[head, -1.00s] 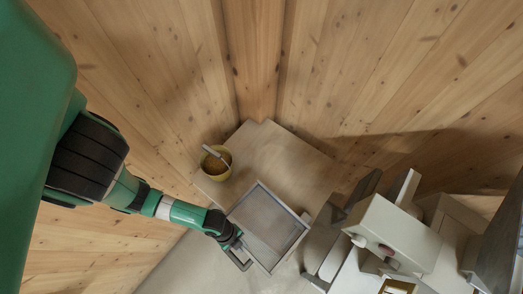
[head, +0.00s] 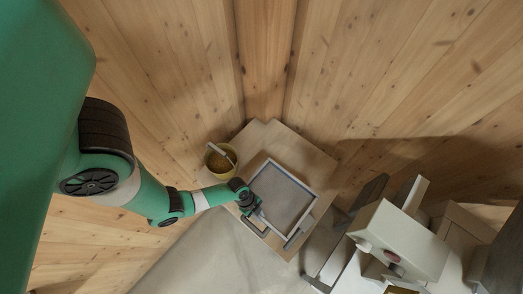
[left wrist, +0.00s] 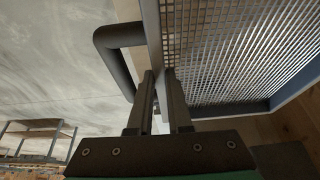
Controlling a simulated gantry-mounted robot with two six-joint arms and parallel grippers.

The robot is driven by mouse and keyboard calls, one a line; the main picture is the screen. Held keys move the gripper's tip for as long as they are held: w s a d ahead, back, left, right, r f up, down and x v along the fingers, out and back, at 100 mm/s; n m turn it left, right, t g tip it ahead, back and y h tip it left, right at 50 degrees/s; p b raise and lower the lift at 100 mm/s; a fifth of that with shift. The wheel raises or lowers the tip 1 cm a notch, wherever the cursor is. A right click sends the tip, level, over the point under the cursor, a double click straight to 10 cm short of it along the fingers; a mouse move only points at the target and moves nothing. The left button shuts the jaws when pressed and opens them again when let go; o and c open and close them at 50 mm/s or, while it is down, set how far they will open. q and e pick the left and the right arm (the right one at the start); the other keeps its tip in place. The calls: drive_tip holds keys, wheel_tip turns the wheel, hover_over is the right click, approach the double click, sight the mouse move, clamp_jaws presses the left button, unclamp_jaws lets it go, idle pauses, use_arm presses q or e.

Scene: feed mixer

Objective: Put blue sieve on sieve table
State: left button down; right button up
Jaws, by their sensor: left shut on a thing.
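The blue sieve (head: 282,198) is a square mesh in a blue-grey frame. In the head view it is over the right part of the pale wooden sieve table (head: 268,138); I cannot tell whether it touches the top. My left gripper (head: 259,213) is shut on the sieve's left side. In the left wrist view the left gripper's fingers (left wrist: 160,88) pinch the frame wall beside a dark handle (left wrist: 108,36), with the sieve mesh (left wrist: 240,45) to the right. My right gripper is not in view.
A yellow bucket (head: 213,163) with a scoop-like handle stands at the table's left edge. Wooden walls meet behind the table. Grey floor lies below. A shelf (left wrist: 40,135) shows in the left wrist view.

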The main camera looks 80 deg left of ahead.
use_arm(q)
drive_tip(key=a+f, duration=0.1)
drive_tip(key=w+a+f+b, duration=0.1)
drive_tip(key=f, duration=0.1)
drive_tip(key=shift+a+f, duration=0.2)
drive_tip(key=f+b, duration=0.4)
drive_tip(key=shift+w+a, duration=0.15)
drive_tip(key=shift+a, duration=0.15)
drive_tip(key=shift+r, duration=0.2)
drive_tip(key=shift+f, duration=0.15)
drive_tip(key=c, duration=0.8)
unclamp_jaws()
drive_tip(key=shift+c, duration=0.2)
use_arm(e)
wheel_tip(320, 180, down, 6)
use_arm(q)
drive_tip(key=shift+r+p, duration=0.3)
drive_tip(key=p+v, duration=1.1)
drive_tip(key=p, duration=0.1)
drive_tip(key=shift+r+p, duration=0.3)
drive_tip(key=shift+r, duration=0.1)
drive_tip(key=shift+f, duration=0.1)
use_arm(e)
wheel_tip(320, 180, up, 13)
